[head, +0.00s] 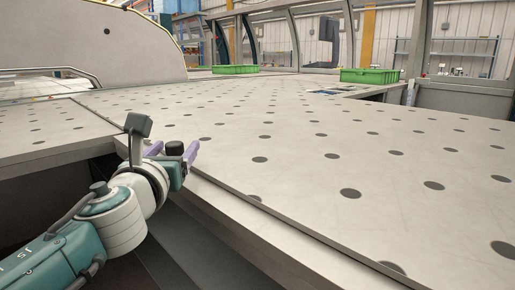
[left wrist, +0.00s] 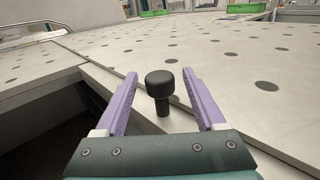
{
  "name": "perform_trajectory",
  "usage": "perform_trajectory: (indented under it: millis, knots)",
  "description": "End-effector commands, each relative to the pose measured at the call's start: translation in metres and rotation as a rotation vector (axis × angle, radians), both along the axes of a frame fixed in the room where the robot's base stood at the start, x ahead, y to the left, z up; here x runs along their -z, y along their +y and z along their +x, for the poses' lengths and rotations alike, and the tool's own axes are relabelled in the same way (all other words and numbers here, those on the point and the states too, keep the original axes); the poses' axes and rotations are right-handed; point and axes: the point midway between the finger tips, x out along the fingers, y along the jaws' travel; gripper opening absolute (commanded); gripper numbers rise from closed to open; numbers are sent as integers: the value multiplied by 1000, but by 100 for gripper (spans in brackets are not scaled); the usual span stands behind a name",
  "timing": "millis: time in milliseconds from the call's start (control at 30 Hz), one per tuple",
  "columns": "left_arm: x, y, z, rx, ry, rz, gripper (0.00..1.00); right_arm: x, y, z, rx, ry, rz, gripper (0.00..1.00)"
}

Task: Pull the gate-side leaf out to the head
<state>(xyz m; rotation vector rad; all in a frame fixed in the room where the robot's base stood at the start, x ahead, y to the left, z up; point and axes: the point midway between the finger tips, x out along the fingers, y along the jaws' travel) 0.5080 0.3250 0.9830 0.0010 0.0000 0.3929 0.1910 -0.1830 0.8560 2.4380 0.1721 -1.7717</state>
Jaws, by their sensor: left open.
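The leaf (head: 300,165) is a broad pale table panel with rows of dark round holes. Its near edge runs diagonally from the middle left to the lower right. A black knob (head: 174,148) stands at this edge; the knob (left wrist: 160,84) shows in the left wrist view as a round head on a short stem. My left gripper (head: 172,152) is open at the edge, with its purple fingers on either side of the knob. In the left wrist view a gap shows between the knob and each finger (left wrist: 163,88). My right gripper is not in view.
Another holed panel (head: 40,128) lies at the left, with a seam between it and the leaf. A dark gap lies below the near edge. Green bins (head: 370,76) stand at the back. A large curved pale housing (head: 90,38) stands at the back left.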

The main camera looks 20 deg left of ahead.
Motion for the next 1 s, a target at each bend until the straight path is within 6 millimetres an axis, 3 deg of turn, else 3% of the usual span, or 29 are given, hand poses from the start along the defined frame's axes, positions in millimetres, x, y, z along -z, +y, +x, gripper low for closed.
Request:
perform_trajectory:
  millis: [333,900,1000]
  knots:
    - [0,2,4,0,0,-1,71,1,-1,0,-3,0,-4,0]
    - [0,1,3,0,0,-1,7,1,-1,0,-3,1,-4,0]
    - [0,1,3,0,0,-1,0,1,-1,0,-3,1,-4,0]
